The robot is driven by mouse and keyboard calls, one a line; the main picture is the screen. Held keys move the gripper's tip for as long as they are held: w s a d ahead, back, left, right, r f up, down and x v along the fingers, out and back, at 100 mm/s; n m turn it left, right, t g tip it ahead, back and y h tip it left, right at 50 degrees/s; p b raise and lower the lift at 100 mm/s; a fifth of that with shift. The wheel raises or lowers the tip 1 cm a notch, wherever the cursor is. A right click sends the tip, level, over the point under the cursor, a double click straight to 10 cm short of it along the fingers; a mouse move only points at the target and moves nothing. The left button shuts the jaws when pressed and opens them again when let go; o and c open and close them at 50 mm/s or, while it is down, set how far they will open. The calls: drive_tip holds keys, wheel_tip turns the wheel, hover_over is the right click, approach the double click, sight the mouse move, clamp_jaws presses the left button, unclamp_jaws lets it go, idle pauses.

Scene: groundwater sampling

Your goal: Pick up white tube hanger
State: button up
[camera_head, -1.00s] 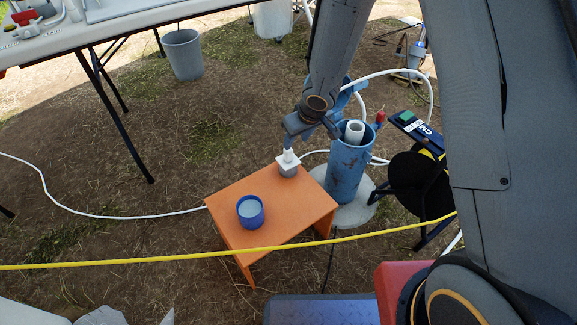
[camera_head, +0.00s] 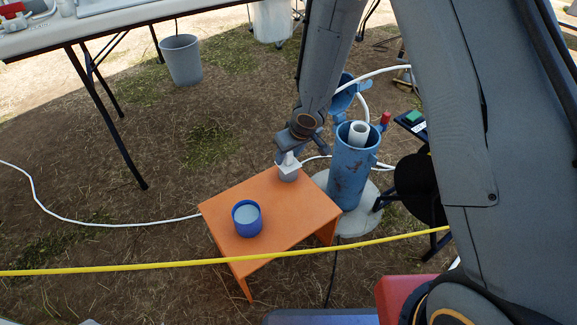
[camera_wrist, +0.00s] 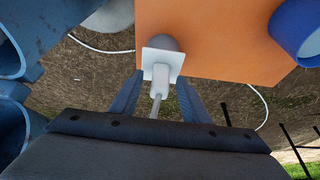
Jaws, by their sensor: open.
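The white tube hanger (camera_head: 289,167) stands at the far corner of the small orange table (camera_head: 275,208). It has a square white plate over a grey rounded base, with a narrower white stem above. In the wrist view the white hanger (camera_wrist: 161,70) points toward my gripper (camera_wrist: 155,95), and its stem lies between the two blue-grey fingers. The fingers are open and apart from the stem on both sides. In the head view my gripper (camera_head: 288,155) is right above the hanger and hides part of its top.
A blue cup (camera_head: 247,218) stands on the orange table. A blue well casing (camera_head: 352,168) with a white pipe (camera_head: 358,132) inside rises just right of the table. A yellow line (camera_head: 180,265) crosses in front. A white hose (camera_head: 110,224) lies on the ground.

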drive_tip(key=shift+w+a+f, duration=0.1)
drive_tip(key=shift+w+f, duration=0.05)
drive_tip(key=shift+f, duration=0.25)
drive_tip(key=shift+c, duration=0.2)
clamp_jaws()
drive_tip(key=shift+r, duration=0.2)
